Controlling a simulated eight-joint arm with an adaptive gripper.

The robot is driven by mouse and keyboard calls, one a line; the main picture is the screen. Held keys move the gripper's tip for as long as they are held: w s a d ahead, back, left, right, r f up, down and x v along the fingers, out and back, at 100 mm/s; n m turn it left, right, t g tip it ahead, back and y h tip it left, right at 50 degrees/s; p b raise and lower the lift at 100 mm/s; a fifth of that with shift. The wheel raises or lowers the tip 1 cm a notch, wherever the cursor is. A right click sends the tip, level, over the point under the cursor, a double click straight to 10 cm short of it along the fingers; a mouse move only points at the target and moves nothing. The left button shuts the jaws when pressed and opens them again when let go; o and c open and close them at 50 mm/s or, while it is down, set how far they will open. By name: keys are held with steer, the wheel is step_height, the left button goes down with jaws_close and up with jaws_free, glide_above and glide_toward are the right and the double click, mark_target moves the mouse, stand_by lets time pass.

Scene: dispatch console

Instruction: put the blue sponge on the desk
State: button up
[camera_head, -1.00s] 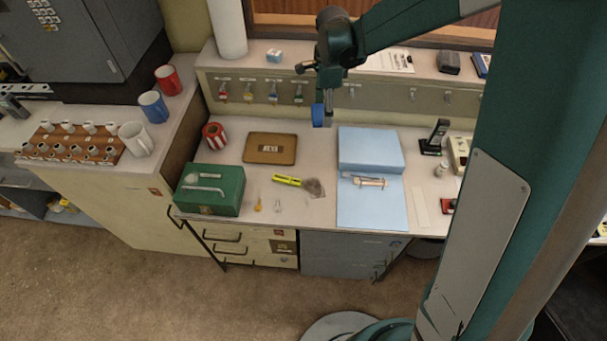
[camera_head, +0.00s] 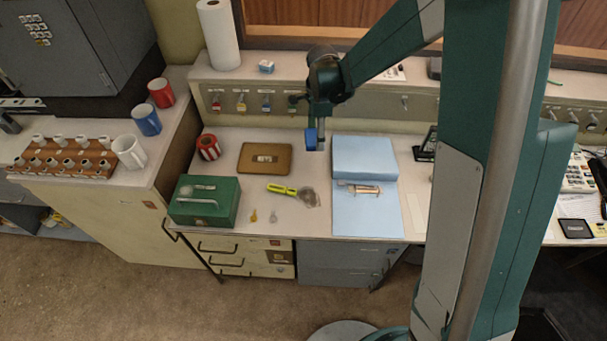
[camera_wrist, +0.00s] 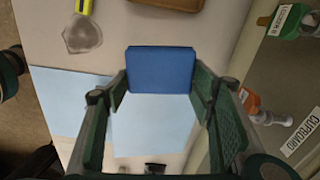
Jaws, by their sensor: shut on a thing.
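The blue sponge (camera_head: 311,138) is in my gripper (camera_head: 314,143), above the back part of the desk (camera_head: 230,225). In the wrist view the sponge (camera_wrist: 160,69) sits between the two fingers of my gripper (camera_wrist: 160,85), which is shut on it. The desk also shows in the wrist view (camera_wrist: 110,40). In the head view the sponge appears just left of the light blue folder or box (camera_head: 365,155). Its exact height above the desk is hard to tell.
A brown tray (camera_head: 265,159), a green box (camera_head: 204,201), a red striped can (camera_head: 208,147) and a yellow-green tool (camera_head: 281,189) lie on the desk. Bare desk shows between the tray and the light blue box.

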steer(key=b, duration=0.1)
glide_above(317, 160)
steer(key=shift+w+f, duration=0.1)
steer(key=shift+f, duration=2.9)
steer(key=shift+f+b, duration=0.3)
steer(key=shift+f, duration=1.55)
steer(key=shift+f, duration=0.2)
steer(key=o, duration=0.8)
steer(key=shift+r, duration=0.15)
step_height(317, 160, up, 12)
steer(key=shift+r+p, duration=0.1)
steer(key=shift+p, duration=0.8)
